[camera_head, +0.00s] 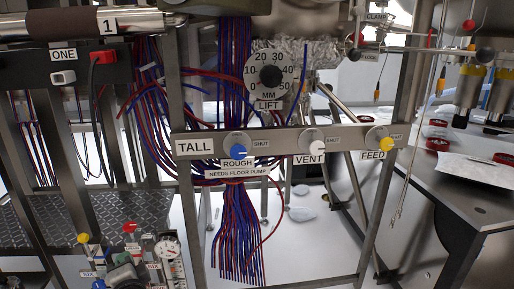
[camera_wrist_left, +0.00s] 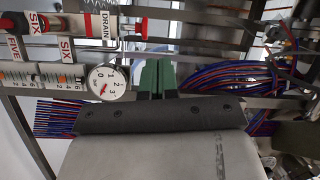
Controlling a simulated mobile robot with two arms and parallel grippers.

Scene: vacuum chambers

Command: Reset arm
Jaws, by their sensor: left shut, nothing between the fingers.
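My left gripper (camera_wrist_left: 157,78) shows in the left wrist view as two dark green fingers closed together with nothing between them. Its tips are beside a round white gauge (camera_wrist_left: 105,82) and apart from the cables. In the head view a dark greenish shape (camera_head: 124,259), low at the left among the valves and the gauge (camera_head: 167,248), appears to be this gripper; it is small and partly hidden. My right gripper is in neither view.
A panel marked TALL (camera_head: 275,142) carries ROUGH, VENT and FEED knobs. Red and blue cables (camera_head: 240,235) hang behind it. A LIFT dial (camera_head: 270,76) is above. A grey table (camera_head: 470,185) stands at the right. Labelled valves (camera_wrist_left: 60,50) crowd the wrist view's left.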

